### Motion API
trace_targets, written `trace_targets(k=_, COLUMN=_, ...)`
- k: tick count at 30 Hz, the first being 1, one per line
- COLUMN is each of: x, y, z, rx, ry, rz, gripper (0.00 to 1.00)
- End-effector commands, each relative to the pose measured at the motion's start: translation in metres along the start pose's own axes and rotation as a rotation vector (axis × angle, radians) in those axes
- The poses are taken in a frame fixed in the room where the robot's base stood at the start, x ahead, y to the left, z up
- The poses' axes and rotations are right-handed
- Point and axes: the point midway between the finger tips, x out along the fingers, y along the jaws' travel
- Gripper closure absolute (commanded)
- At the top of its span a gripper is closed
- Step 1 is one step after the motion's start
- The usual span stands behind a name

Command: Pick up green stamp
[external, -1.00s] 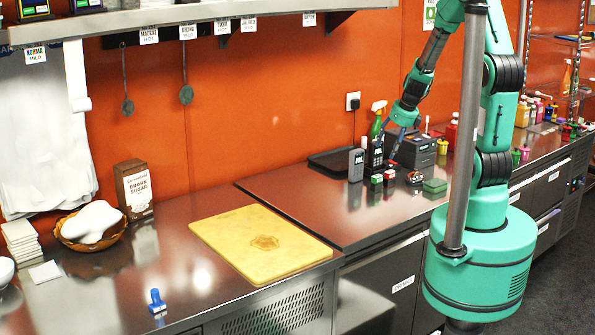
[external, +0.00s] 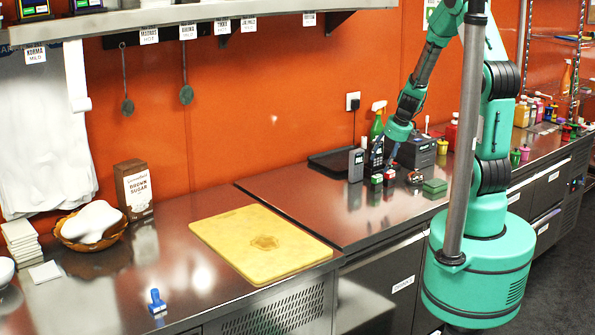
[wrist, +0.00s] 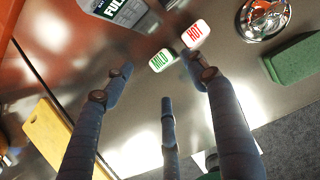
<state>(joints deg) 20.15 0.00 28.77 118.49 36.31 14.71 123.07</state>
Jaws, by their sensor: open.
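The green stamp, a small white block with a green "MILD" label (wrist: 162,60), lies on the steel counter in the wrist view. In the external view it is a small block with a green top (external: 376,179). A similar red-labelled "HOT" block (wrist: 196,34) is close beside it on the right, also seen in the external view (external: 389,175). My gripper (wrist: 158,82) is open and empty, with its three fingers spread; the green stamp shows beyond the fingertips. In the external view my gripper (external: 391,160) points down just above the two blocks, apart from the green one.
A grey device (external: 356,165) and a black card reader (external: 375,158) stand behind the blocks. A shiny metal item (wrist: 266,17) and a green block (wrist: 295,58) lie to the right. A yellow board (external: 250,225) and a blue stamp (external: 156,302) are farther left.

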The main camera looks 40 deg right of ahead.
Motion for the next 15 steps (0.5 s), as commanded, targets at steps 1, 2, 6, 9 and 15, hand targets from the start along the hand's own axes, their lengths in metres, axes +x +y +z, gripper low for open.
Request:
trace_targets(k=1, x=0.009, y=0.000, z=-0.001, rx=0.001, ry=0.000, rz=0.000, gripper=0.42)
trace_targets(k=2, x=0.012, y=0.000, z=-0.001, rx=0.001, ry=0.000, rz=0.000, gripper=0.42)
trace_targets(k=6, x=0.020, y=0.000, z=0.000, rx=-0.001, ry=-0.001, rz=-0.001, gripper=0.42)
trace_targets(k=9, x=0.021, y=0.000, z=0.001, rx=-0.001, ry=-0.001, rz=-0.001, gripper=0.42)
trace_targets(k=15, x=0.020, y=0.000, z=0.001, rx=-0.001, ry=-0.001, rz=-0.001, gripper=0.42)
